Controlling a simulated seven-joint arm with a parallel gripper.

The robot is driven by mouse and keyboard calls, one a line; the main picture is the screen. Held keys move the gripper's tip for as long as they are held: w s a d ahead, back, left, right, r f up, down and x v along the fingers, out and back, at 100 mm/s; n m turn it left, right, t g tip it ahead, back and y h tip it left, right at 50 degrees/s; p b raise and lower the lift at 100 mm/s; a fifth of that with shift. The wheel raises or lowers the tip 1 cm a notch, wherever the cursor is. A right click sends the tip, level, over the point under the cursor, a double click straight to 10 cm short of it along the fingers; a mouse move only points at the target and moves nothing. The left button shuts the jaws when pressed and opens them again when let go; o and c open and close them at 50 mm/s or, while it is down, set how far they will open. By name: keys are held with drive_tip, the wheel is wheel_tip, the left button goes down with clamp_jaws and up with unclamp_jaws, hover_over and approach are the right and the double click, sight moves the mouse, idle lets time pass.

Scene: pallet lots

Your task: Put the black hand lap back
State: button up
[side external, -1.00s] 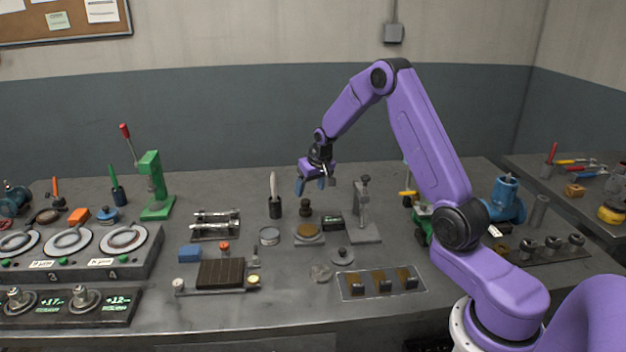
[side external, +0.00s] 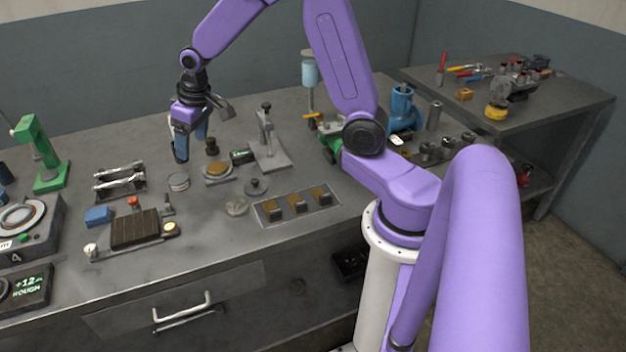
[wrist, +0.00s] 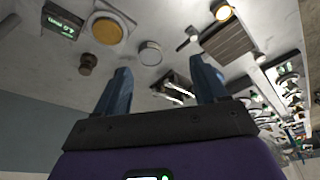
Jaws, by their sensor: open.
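Two dark knobbed pieces stand on the bench, and I cannot tell for sure which is the black hand lap. One is a small black-brown knob (side external: 211,146) behind a tan round pad (side external: 219,170); it also shows in the wrist view (wrist: 87,63). The other is a dark grey disc with a knob (side external: 255,187), nearer the front.
A tray with several tan pads (side external: 272,214) lies at the front. A small press stand (side external: 267,140) rises behind it. A ribbed dark block (side external: 135,229), a blue block (side external: 98,215) and a rack of metal bars (side external: 120,180) stand to the left. Bare bench lies along the front.

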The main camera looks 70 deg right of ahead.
drive_tip(key=s+a+r+n+g, duration=0.1)
drive_tip(key=s+a+n, duration=0.2)
drive_tip(key=s+a, duration=0.35)
drive_tip(key=s+a+r+n+g, duration=0.1)
drive_tip(key=s+a+r+n, duration=0.15)
drive_tip(key=s, duration=0.65)
drive_tip(key=s+d+n+g, duration=0.1)
drive_tip(key=s+n, duration=0.5)
drive_tip(key=s, duration=1.1)
drive_tip(key=shift+f, duration=0.3)
drive_tip(key=shift+d, duration=0.1)
